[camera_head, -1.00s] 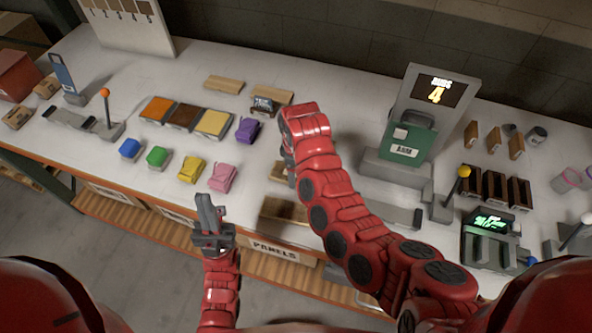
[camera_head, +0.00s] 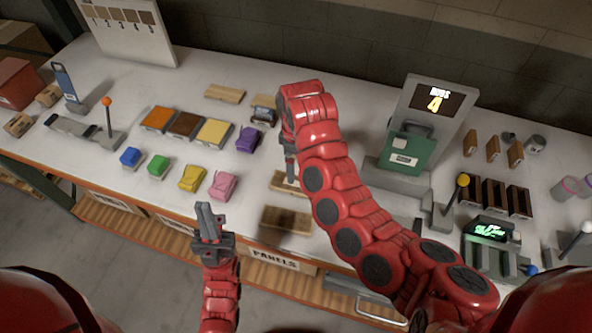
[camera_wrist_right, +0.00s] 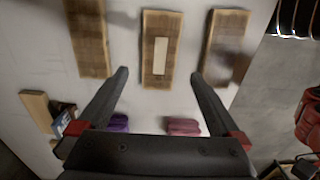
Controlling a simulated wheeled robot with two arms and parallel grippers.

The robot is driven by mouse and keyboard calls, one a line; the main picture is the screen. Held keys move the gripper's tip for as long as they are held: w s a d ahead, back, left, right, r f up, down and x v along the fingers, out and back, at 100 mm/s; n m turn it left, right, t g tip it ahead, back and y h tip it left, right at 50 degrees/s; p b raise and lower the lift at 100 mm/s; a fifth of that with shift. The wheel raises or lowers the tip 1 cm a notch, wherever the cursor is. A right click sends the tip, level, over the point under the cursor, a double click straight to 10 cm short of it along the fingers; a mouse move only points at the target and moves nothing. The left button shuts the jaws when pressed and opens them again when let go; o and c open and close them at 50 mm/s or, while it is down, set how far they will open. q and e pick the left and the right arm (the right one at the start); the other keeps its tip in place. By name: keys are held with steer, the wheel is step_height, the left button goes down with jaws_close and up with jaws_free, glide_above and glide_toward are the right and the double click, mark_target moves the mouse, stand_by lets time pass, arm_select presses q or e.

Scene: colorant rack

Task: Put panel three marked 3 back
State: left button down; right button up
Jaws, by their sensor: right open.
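Three brown wooden panels lie in a row on the table in the right wrist view: a left panel (camera_wrist_right: 88,38), a middle panel (camera_wrist_right: 155,75) with a pale strip, and a right panel (camera_wrist_right: 224,45). I cannot read a number on any of them. My right gripper (camera_wrist_right: 160,85) is open and empty, its fingertips on either side of the middle panel and apart from it. In the head view my right gripper (camera_head: 290,165) points down over the panels, next to a panel (camera_head: 287,219) at the front edge. My left gripper (camera_head: 209,220) hangs before the table, its opening unclear.
A board marked with numbers (camera_head: 125,30) stands at the back left. Coloured blocks, including purple (camera_head: 248,138) and pink (camera_head: 222,186), lie left of the panels. A green box (camera_head: 407,150) stands right of my right arm, below a display showing 4 (camera_head: 435,103). A drawer label reads PANELS (camera_head: 274,260).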

steer(key=shift+r, duration=1.45)
